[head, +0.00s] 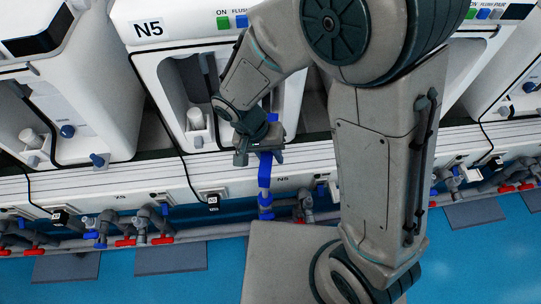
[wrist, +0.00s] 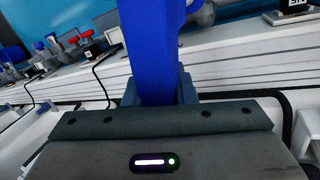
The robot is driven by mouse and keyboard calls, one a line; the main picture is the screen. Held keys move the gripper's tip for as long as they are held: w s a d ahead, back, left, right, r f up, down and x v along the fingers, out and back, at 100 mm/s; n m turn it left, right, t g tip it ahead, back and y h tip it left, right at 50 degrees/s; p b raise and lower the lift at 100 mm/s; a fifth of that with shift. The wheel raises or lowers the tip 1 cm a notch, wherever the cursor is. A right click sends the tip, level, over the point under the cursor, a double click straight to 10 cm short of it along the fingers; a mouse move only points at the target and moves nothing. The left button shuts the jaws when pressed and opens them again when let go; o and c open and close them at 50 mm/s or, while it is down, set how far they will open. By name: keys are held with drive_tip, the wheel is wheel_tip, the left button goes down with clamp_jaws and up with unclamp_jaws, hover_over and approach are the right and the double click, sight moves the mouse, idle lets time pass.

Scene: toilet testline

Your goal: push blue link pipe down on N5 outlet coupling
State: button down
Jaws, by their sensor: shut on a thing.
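The blue link pipe (head: 264,178) hangs below my gripper (head: 268,154) in the head view, in front of the white rail of the N5 station. My gripper is shut on its upper part. In the wrist view the blue link pipe (wrist: 153,50) rises from between the two fingers of my gripper (wrist: 160,92). The pipe's lower end reaches down to blue fittings (head: 265,208) at the pipe row. I cannot tell whether it is seated on them. The N5 outlet coupling cannot be made out clearly; my gripper and the pipe cover that area.
The N5 unit (head: 180,70) stands behind my gripper. A white rail (head: 130,187) runs across under the units. Red-handled valves (head: 125,242) and grey pipes line the floor left of the pipe. A black cable box (head: 212,201) sits on the rail nearby. Blue floor is open in front.

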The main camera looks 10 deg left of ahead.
drive_tip(key=shift+f+b, duration=0.55)
drive_tip(key=shift+f, duration=0.1)
drive_tip(key=c, duration=1.1)
unclamp_jaws()
drive_tip(key=shift+r, duration=0.15)
drive_tip(key=p+v, duration=0.3)
drive_tip(key=v, duration=1.1)
drive_tip(key=s+d+r+t+y+p, duration=0.1)
drive_tip(key=d+r+t+y+p, duration=0.1)
drive_tip(key=d+r+p, duration=1.2)
drive_tip(key=d+r+y, duration=0.1)
drive_tip(key=d+r, duration=0.4)
drive_tip(key=d, duration=0.4)
drive_tip(key=shift+s+d+r+t+y, duration=0.25)
drive_tip(key=shift+d+t+y, duration=0.1)
drive_tip(key=shift+t+y, duration=0.05)
